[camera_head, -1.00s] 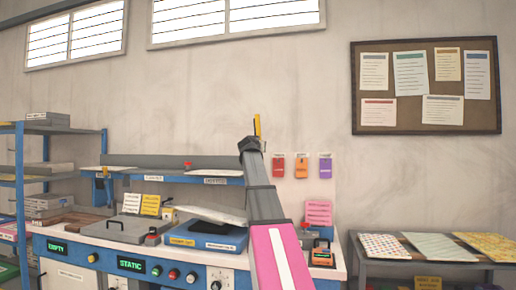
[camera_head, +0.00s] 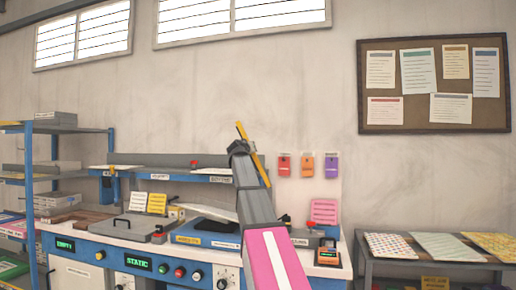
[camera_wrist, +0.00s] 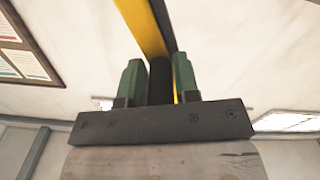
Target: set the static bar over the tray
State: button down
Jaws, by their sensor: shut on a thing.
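The static bar is a slim yellow and dark bar (camera_head: 243,133), held high above the workbench and tilted in the head view. It also crosses the top of the wrist view (camera_wrist: 143,28). My gripper (camera_head: 240,148) is shut on it; its green fingers (camera_wrist: 160,80) stand either side of a dark part below the bar. A low blue tray-like unit (camera_head: 186,239) with a dark top sits on the bench, partly hidden by my arm. I cannot tell for sure that it is the task's tray. The bar is well above it, not touching.
The bench carries a grey lidded box (camera_head: 132,228), sign cards (camera_head: 157,203) and a raised blue shelf (camera_head: 180,177). A blue rack (camera_head: 28,175) stands left, a side table (camera_head: 375,259) right. Coloured tags (camera_head: 305,166) hang on the wall. The air around the bar is clear.

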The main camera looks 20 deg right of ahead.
jog(key=w+a+f+n, duration=0.3)
jog(key=f+n, duration=0.3)
jog(key=f, duration=0.3)
jog(key=w+a+f+n, duration=0.3)
jog(key=a+f+n, duration=0.3)
jog(key=f, duration=0.3)
jog(key=shift+a+f+n, duration=0.15)
jog(key=shift+n, duration=0.15)
jog(key=shift+f, duration=0.15)
jog(key=c, duration=1)
grip_release()
jog(key=shift+o, duration=0.2)
